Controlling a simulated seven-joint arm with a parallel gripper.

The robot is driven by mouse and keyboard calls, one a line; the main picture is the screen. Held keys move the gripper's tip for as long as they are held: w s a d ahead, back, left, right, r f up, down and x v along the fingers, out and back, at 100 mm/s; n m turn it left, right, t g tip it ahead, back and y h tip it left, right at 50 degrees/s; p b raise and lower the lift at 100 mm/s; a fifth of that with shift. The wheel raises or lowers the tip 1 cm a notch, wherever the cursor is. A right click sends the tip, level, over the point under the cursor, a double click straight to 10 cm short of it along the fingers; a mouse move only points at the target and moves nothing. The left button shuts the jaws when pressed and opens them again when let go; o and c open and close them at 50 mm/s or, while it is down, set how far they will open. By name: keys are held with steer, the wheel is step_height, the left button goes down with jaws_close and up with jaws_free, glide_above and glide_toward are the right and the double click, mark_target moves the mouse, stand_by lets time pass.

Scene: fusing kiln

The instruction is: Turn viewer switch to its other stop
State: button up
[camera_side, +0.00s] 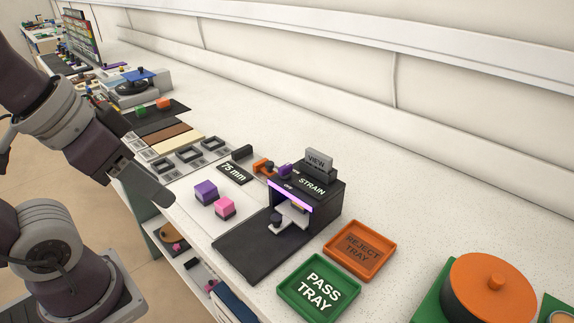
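The viewer (325,203) is a black box marked STRAIN, with a grey VIEW sign (319,160) on top and a glowing purple strip (290,197) along its front upper edge. A small OFF label shows on its top near the left edge. A small purple knob-like part (284,171) shows at the viewer's back left corner; I cannot tell whether it is the switch or which stop the switch is at. My gripper (158,193) is above the bench's front edge, well left of the viewer and touching nothing visible. Its fingers are not clear enough to tell open from shut.
A purple block (206,191) and a pink block (225,207) stand between my gripper and the viewer. An orange piece (262,166) and a 75 mm plate (234,173) lie behind them. A green PASS TRAY (290,290) and orange REJECT TRAY (335,260) are at right.

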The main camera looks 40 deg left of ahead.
steer(key=shift+o, duration=1.3)
steer(key=w+r+n+g+h, duration=0.1)
steer(key=w+r+n+g, duration=0.1)
steer(key=w+n, duration=0.3)
steer(key=w+r, duration=0.1)
steer(key=w, duration=0.3)
steer(key=shift+w+a+r+n, duration=0.25)
steer(key=shift+r+n, duration=0.1)
steer(key=shift+n, duration=0.05)
steer(key=n+g, duration=0.3)
steer(key=n, duration=0.8)
glide_above(285, 166)
steer(key=shift+y, duration=0.4)
steer(key=f, duration=0.7)
steer(key=shift+s+f, duration=0.25)
steer(key=shift+f, duration=0.1)
steer(key=shift+n+g, duration=0.3)
steer(key=shift+n, duration=0.1)
steer(key=f, duration=0.6)
steer(key=shift+w+f, duration=0.3)
steer(key=shift+w, duration=0.05)
steer(key=shift+f, duration=0.6)
jaws_close()
